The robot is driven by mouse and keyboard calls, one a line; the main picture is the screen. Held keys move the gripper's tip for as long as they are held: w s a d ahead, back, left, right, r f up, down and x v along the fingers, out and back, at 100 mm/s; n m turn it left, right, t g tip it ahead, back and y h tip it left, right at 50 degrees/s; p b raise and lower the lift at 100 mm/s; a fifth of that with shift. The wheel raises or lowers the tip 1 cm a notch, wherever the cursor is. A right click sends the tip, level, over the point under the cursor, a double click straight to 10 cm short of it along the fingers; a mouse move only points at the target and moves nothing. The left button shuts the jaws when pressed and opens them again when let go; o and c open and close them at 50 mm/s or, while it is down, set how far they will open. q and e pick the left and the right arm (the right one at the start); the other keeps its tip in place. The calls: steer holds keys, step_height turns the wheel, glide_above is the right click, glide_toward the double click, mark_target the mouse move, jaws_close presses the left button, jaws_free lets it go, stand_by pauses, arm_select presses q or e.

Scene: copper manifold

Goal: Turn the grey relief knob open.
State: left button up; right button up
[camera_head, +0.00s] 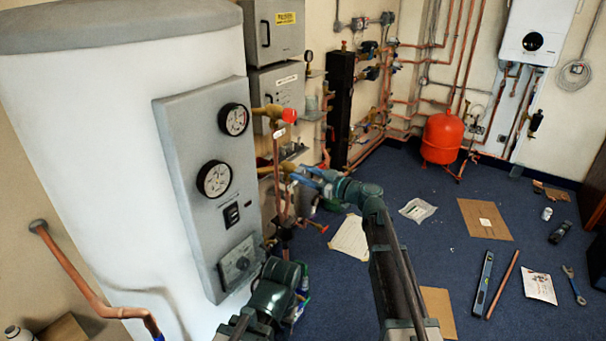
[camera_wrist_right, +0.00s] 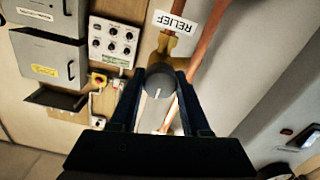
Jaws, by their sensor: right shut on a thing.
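The grey relief knob (camera_wrist_right: 160,82) shows in the right wrist view, round, with a short white mark on its face. It sits on a brass valve body beside a copper pipe, under a white label reading RELIEF (camera_wrist_right: 175,22), upside down there. My right gripper (camera_wrist_right: 159,88) is shut on the knob, with a dark finger on each side. In the head view my right gripper (camera_head: 308,178) reaches left to the brass fittings by the cylinder; the knob is hidden there. Part of my left arm shows at the bottom; its gripper cannot be made out.
The white cylinder (camera_head: 95,150) with its grey gauge panel (camera_head: 180,150) stands left of the valve. A red-handled valve (camera_head: 289,116) is just above my right gripper. Grey cabinets (camera_head: 275,35) and copper pipes are behind. Tools and cardboard (camera_head: 484,219) lie on the blue floor at right.

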jaws_close()
steer(key=shift+m, duration=0.3)
steer(key=m, duration=1.1)
steer(key=shift+m, duration=0.3)
steer(key=o, duration=1.2)
jaws_free()
steer(key=shift+c, duration=0.2)
steer(key=shift+d, duration=0.1)
